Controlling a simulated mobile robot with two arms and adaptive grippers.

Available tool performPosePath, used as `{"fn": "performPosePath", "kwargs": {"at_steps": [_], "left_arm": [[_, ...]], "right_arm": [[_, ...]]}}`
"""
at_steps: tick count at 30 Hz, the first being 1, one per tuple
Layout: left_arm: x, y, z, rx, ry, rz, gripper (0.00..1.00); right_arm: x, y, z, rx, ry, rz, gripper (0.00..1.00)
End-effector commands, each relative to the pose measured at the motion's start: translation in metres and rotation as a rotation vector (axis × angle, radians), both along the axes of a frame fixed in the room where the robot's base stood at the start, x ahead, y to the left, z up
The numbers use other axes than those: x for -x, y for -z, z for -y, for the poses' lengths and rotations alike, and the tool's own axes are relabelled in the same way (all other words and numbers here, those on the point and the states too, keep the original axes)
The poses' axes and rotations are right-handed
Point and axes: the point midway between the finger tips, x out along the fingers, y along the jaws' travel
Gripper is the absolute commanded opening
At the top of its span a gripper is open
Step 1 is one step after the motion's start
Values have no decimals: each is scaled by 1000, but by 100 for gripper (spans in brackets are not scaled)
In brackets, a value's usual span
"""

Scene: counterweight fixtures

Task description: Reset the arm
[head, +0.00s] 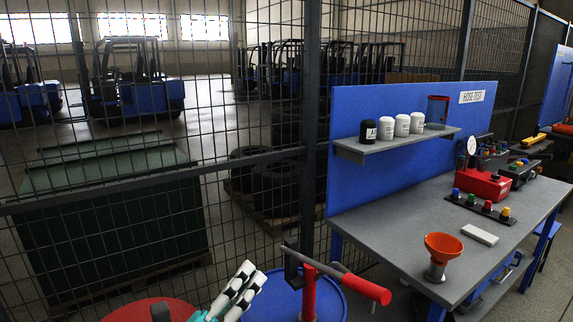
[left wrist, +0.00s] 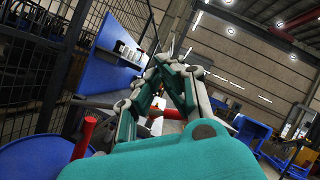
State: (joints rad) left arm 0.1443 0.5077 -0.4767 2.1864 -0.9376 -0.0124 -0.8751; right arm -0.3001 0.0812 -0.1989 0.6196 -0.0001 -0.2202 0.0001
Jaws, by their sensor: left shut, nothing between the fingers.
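A lever arm stands at the bottom middle of the head view: a grey bar with a red grip (head: 367,289) on its right end, beside a short red post (head: 309,295). The bar slopes down to the right. A red cylinder (left wrist: 84,137) shows at the left of the left wrist view; I cannot tell which part of the lever it is. My left gripper (head: 252,272), white and teal, is to the left of the lever and apart from it. Its fingers (left wrist: 181,48) are shut and empty, pointing up. My right gripper is in neither view.
A blue drum (head: 273,290) stands behind the post, with a red round top (head: 150,310) to its left. A wire mesh fence (head: 313,130) is close behind. The grey workbench (head: 400,222) at right bears an orange funnel (head: 444,246) near its front edge.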

Motion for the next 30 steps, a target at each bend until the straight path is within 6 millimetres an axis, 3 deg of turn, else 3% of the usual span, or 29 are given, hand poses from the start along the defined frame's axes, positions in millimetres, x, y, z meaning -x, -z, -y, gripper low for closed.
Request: {"fn": "performPosePath", "kwargs": {"at_steps": [2, 5, 8, 10, 12, 15, 18, 27, 30], "left_arm": [[-13, 24, -41, 306, -110, -276, 0], [-16, 78, -92, 676, -263, -613, 0], [3, 143, -127, 993, -421, -903, 0], [28, 188, -142, 1184, -536, -1081, 0], [56, 224, -150, 1339, -647, -1227, 0], [95, 262, -154, 1506, -786, -1385, 0], [130, 287, -153, 1625, -907, -1501, 0], [228, 328, -140, 1870, -1249, -1756, 0], [222, 356, -139, 1866, -1272, -1765, 0]], "right_arm": [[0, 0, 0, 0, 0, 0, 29], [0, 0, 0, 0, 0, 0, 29], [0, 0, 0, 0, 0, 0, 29], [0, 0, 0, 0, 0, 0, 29], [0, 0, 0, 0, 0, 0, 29], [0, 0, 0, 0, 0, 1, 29], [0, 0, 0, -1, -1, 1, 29], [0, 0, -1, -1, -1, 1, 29], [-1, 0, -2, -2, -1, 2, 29]]}}
